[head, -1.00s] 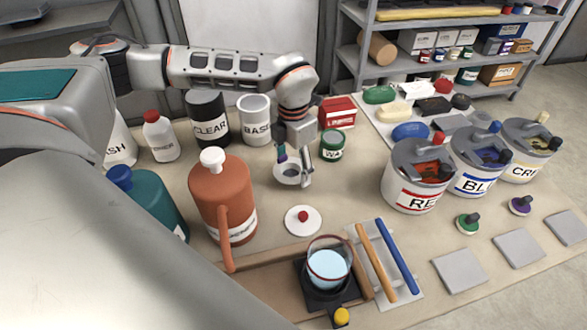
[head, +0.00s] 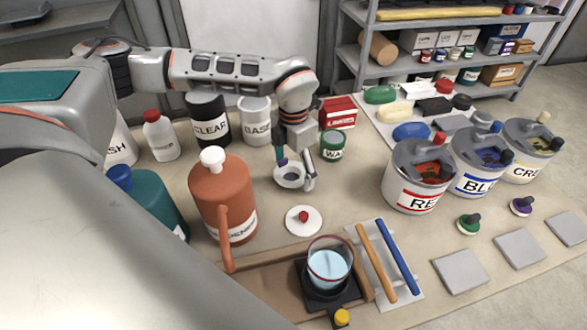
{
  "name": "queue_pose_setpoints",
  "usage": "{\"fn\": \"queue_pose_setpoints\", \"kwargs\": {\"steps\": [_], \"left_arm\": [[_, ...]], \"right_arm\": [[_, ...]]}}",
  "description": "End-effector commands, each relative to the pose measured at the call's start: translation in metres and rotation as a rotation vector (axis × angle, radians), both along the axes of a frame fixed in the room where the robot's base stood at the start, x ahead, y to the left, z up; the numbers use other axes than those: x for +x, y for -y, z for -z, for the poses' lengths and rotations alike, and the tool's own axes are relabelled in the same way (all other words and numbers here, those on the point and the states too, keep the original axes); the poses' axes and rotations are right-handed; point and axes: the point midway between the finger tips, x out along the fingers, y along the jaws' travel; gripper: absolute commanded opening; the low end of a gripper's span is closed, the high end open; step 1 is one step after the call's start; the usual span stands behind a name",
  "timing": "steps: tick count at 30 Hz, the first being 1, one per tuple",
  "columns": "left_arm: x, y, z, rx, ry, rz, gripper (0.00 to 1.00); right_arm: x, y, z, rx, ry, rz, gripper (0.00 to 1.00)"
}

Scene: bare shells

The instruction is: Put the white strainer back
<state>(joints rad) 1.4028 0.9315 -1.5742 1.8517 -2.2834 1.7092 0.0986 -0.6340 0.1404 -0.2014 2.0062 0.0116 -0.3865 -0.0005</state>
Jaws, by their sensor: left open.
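The white strainer (head: 289,177), a small round shallow piece with a grey inside, appears to sit on the beige worktop near the middle of the head view. My left gripper (head: 295,176) reaches down over it from above with its fingers apart, one at the strainer's left rear edge and one at its right side. Whether the fingers touch its rim is hard to tell. My right gripper is not in view.
A white lid with a red knob (head: 303,220) lies just in front. An orange jug (head: 222,198) stands to the left, a green tin (head: 333,146) to the right. A glass pot (head: 329,264) is nearer. Labelled paint buckets (head: 419,178) stand on the right.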

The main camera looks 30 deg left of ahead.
Motion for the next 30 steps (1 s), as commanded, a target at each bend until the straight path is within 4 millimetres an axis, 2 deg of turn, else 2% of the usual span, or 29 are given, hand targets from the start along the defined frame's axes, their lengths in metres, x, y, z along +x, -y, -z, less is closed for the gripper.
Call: {"fn": "queue_pose_setpoints", "kwargs": {"steps": [9, 15, 21, 30], "left_arm": [[0.002, 0.0, -0.062, 0.0, 0.007, 0.0, 0.79], [0.001, 0.0, -0.097, -0.001, 0.006, 0.0, 0.79], [0.001, 0.0, -0.115, -0.001, 0.002, 0.0, 0.79], [0.0, 0.0, -0.118, 0.0, 0.001, 0.0, 0.79]], "right_arm": [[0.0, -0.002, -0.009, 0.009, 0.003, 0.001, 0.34], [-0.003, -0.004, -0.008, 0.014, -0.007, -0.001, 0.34], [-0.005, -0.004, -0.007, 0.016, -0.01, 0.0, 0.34], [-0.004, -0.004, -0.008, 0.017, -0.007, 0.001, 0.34]]}}
